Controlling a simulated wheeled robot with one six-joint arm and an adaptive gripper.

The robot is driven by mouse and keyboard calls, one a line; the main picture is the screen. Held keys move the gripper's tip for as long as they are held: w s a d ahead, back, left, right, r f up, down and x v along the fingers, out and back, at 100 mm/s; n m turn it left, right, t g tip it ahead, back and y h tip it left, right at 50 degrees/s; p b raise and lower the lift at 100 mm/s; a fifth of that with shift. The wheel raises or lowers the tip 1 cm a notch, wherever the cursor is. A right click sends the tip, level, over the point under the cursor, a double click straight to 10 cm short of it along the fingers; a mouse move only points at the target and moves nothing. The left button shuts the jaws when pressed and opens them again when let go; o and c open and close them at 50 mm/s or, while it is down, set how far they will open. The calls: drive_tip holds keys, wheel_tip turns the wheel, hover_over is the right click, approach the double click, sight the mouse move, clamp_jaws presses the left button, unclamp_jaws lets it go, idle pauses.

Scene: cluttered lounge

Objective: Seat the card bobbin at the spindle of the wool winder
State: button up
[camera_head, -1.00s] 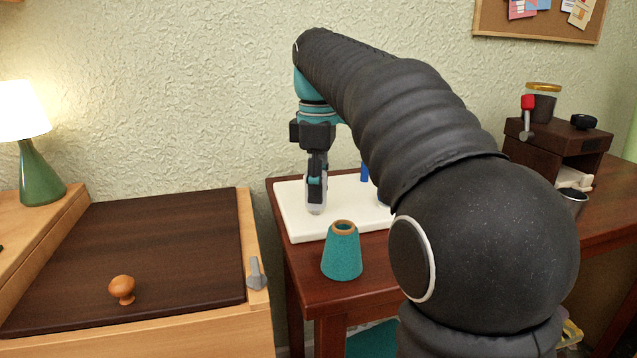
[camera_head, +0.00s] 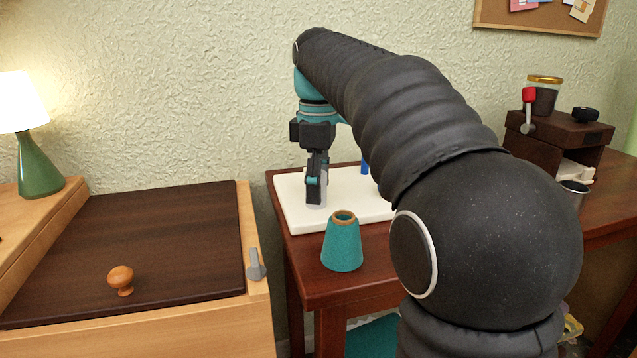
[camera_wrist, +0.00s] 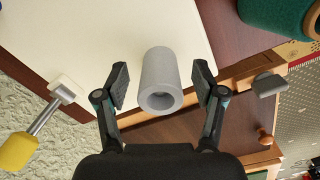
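The card bobbin (camera_wrist: 160,80) is a grey hollow tube. In the wrist view it stands between the two fingers of my gripper (camera_wrist: 160,82), its open end facing the camera. A gap shows on each side, so my gripper is open around it. In the head view my gripper (camera_head: 316,190) is low over the left part of a white board (camera_head: 295,218), with the pale tube partly hidden at its fingers. A blue upright (camera_head: 365,167) on the board is partly hidden by my arm. I cannot make out the winder's spindle.
A teal cone (camera_head: 342,245) stands on the table in front of the board. In the wrist view a metal rod with a yellow end (camera_wrist: 18,150) lies left of my gripper. A wooden cabinet with a dark lid (camera_head: 130,250) is to the left.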

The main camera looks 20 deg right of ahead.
drive_tip(key=shift+r, duration=3.75)
